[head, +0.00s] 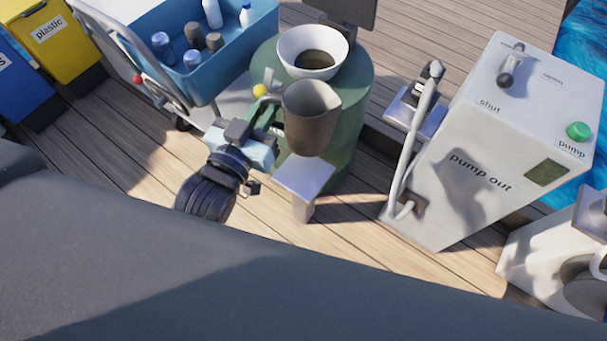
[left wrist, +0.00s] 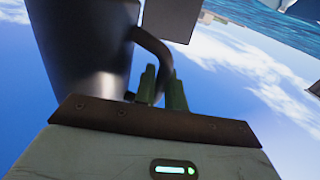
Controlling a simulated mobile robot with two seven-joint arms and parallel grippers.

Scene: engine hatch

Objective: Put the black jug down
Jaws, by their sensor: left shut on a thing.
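The black jug (head: 310,120), dark grey-brown in this light, is held roughly upright in front of the green drum, its mouth facing up. My left gripper (head: 268,126) is at the jug's left side, shut on its handle. In the left wrist view the jug (left wrist: 85,45) fills the upper left, and its curved handle (left wrist: 152,50) passes by the green fingers (left wrist: 163,88). A small stand with a pale flat top (head: 305,176) shows just below the jug. I cannot tell whether the jug's base touches it. My right gripper is not in view.
A white funnel-like bowl (head: 313,52) sits on the green drum (head: 350,110) behind the jug. A blue cart (head: 180,85) with bottles stands left. A white pump-out cabinet (head: 475,190) with a hose (head: 408,150) stands right. Bare deck (head: 345,235) lies in front.

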